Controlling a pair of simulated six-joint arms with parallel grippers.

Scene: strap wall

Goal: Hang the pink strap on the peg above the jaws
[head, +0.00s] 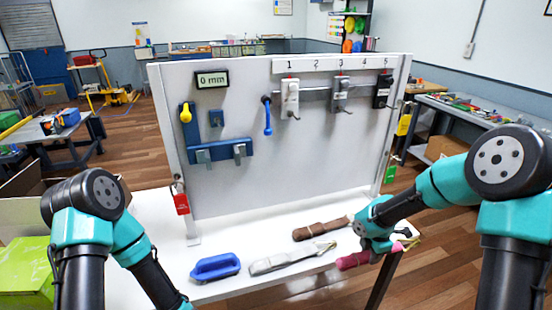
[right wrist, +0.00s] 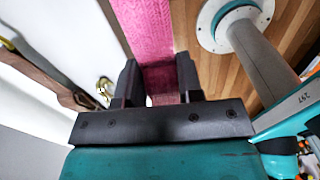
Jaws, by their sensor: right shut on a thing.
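The pink strap (head: 354,260) is rolled at the right front edge of the white table, with a yellowish end showing past my right gripper (head: 377,247). In the right wrist view the pink strap (right wrist: 150,30) runs between the two dark fingers of my right gripper (right wrist: 160,88), which is shut on it. I cannot tell whether the strap still touches the table. The blue bracket with two grey jaws (head: 222,151) is on the left of the upright panel. My left gripper is out of view.
A brown strap (head: 321,229), a grey-white strap (head: 292,257) and a blue-handled tool (head: 215,267) lie on the table (head: 235,220). The panel (head: 235,190) carries a yellow knob (head: 185,114), a blue lever (head: 267,117) and numbered hooks (head: 290,98). Red and green tags hang at its sides.

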